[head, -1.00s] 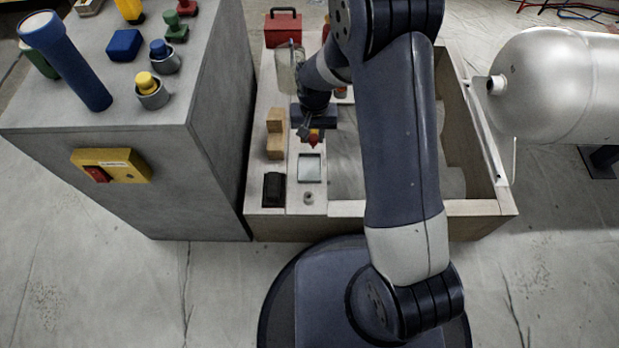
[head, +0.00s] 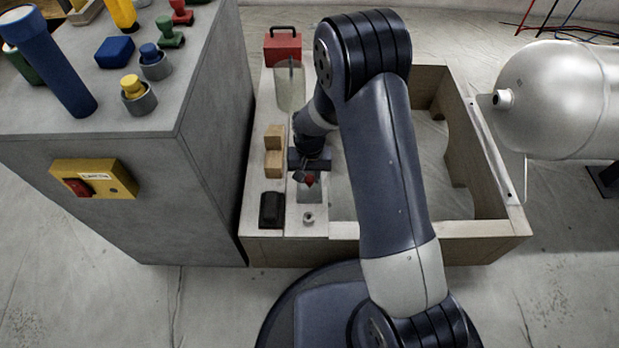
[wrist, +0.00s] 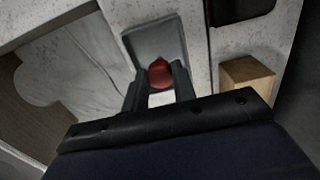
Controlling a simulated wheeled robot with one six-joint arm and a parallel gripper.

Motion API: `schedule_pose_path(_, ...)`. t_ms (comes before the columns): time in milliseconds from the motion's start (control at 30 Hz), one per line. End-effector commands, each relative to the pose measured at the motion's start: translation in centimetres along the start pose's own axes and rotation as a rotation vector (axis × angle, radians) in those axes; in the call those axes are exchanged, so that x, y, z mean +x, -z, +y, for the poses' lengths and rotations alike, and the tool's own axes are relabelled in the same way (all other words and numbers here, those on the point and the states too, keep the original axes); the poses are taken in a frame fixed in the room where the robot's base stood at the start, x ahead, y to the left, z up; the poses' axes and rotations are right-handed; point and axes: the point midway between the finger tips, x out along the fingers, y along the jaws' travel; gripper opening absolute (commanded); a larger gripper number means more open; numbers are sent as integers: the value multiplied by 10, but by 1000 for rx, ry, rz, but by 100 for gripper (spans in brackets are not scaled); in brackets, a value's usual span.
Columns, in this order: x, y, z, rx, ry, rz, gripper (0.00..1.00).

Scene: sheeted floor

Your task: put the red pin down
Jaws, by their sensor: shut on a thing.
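The red pin (wrist: 160,73) is held between the two fingers of my gripper (wrist: 158,88), which is shut on it. In the head view the pin (head: 309,181) shows as a small red spot below my gripper (head: 306,173). The pin is over or close to a shallow grey square tray (wrist: 148,36) on the white ledge. In the head view my gripper partly covers this tray (head: 309,195). I cannot tell whether the pin touches it.
Beside the tray are a black object (head: 271,210), stepped wooden blocks (head: 274,160) and a small ring (head: 308,218). A clear container (head: 290,92) and red toolbox (head: 283,47) are farther back. A grey cabinet (head: 200,150) stands left; a silver tank (head: 560,100) is right.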

Motion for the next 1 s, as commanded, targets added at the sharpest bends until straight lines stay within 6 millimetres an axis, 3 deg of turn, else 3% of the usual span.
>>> schedule_pose_path(333,4,0,0,0,0,1,0)
schedule_pose_path(367,3,0,0,0,1,2,28)
schedule_pose_path(600,2,0,0,0,1,1,48)
schedule_pose_path(867,1,0,0,0,1,2,48)
schedule_pose_path(1000,-15,1,0,0,1,4,48)
